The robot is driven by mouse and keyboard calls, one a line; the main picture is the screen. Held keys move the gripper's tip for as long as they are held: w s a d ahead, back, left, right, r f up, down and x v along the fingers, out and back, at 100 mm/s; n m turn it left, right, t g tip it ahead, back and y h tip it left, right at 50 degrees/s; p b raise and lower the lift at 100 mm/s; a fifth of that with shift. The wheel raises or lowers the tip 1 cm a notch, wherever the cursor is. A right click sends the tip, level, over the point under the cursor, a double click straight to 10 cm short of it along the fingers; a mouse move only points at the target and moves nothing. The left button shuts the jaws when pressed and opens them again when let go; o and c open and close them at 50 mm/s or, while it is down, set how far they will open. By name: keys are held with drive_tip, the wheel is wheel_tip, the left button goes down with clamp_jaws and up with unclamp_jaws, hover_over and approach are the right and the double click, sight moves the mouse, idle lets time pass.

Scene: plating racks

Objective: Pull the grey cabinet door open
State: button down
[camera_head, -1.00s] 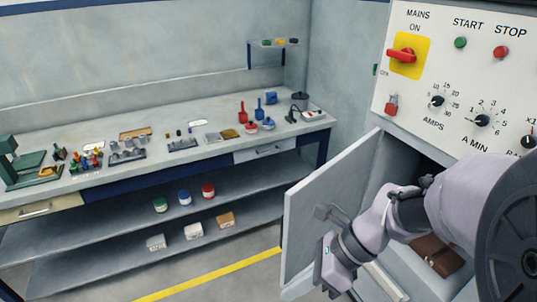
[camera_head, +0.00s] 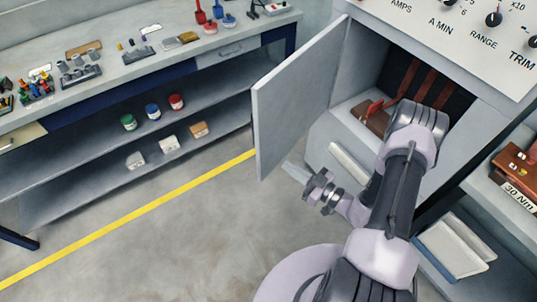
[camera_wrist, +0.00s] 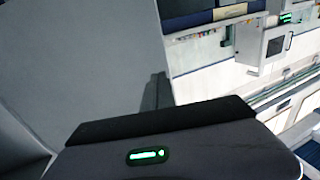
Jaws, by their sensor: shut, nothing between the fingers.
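The grey cabinet door (camera_head: 297,100) stands wide open in the head view, swung out to the left from the cabinet. The cabinet's dark inside (camera_head: 430,85) is exposed, with reddish-brown straps and a brown item (camera_head: 373,114) with a red part in it. My gripper (camera_head: 296,172) is just below and right of the door's lower edge, shut and empty. Whether it touches the door cannot be told. In the wrist view, my dark gripper body with a green light fills the bottom. A large plain grey surface (camera_wrist: 80,60), likely the door, fills the left.
The control panel (camera_head: 470,30) is above the cabinet opening. A workbench (camera_head: 120,75) with shelves stands at the left. A yellow line (camera_head: 130,215) crosses open floor between. A shelf with a brown case (camera_head: 517,165) is at the right edge.

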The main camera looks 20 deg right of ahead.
sight(263, 150)
drive_tip(key=b+x, duration=0.2)
drive_tip(key=x, duration=0.7)
